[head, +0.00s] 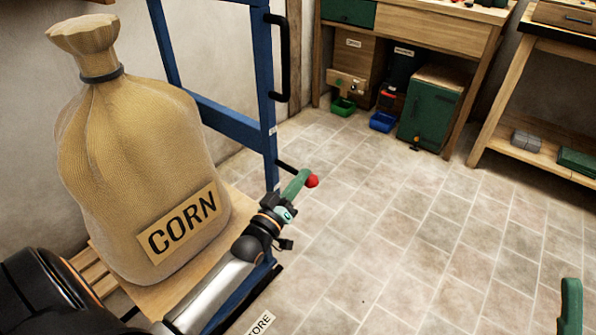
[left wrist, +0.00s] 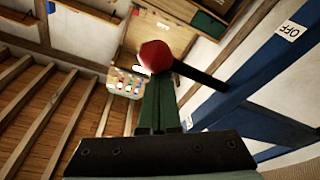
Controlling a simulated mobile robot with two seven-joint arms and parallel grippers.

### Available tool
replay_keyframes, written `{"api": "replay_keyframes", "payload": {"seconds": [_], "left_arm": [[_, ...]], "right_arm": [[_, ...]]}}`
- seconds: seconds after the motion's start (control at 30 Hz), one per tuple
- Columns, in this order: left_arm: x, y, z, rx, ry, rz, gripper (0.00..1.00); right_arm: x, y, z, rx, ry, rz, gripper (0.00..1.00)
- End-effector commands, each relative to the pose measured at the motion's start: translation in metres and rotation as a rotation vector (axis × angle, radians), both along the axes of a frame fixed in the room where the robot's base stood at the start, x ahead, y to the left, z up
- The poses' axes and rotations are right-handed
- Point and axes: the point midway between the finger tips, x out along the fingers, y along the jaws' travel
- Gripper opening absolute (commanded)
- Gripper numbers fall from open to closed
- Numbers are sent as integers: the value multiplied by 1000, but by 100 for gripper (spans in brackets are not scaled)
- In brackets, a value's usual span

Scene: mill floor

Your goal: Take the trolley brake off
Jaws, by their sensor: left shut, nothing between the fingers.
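The blue trolley frame (head: 264,80) stands at left in the head view, with its wooden deck (head: 240,215) below. The brake lever is a black rod (head: 287,167) with a red knob (head: 312,181), sticking out from the blue post. In the left wrist view the rod (left wrist: 205,78) runs from the red knob (left wrist: 155,57) to the post, below a white OFF label (left wrist: 290,31). My left gripper (head: 303,175) is shut and empty, its green fingertips (left wrist: 159,82) close by the knob; contact is unclear. A green finger of my right gripper (head: 571,300) shows at lower right.
A corn sack (head: 140,170) stands on the trolley deck. A workbench (head: 430,28) with a green cabinet (head: 430,108) and small bins stands at the back. Another bench (head: 530,150) is at right. The tiled floor (head: 400,210) between is clear.

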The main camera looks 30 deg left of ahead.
Motion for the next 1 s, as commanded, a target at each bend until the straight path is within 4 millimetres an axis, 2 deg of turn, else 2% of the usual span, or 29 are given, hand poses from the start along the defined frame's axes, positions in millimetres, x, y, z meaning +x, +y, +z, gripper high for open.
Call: {"api": "replay_keyframes", "payload": {"seconds": [0.03,0.2,0.5,1.0], "left_arm": [[0,-1,-8,45,1,-1,0],[0,-1,-22,192,-10,-2,0],[0,2,-39,383,-28,0,0],[1,5,-45,479,-39,0,0]], "right_arm": [[0,0,-3,1,1,3,50],[0,1,-8,7,4,9,50],[0,2,-16,17,11,21,50],[0,3,-19,19,16,27,50]]}}
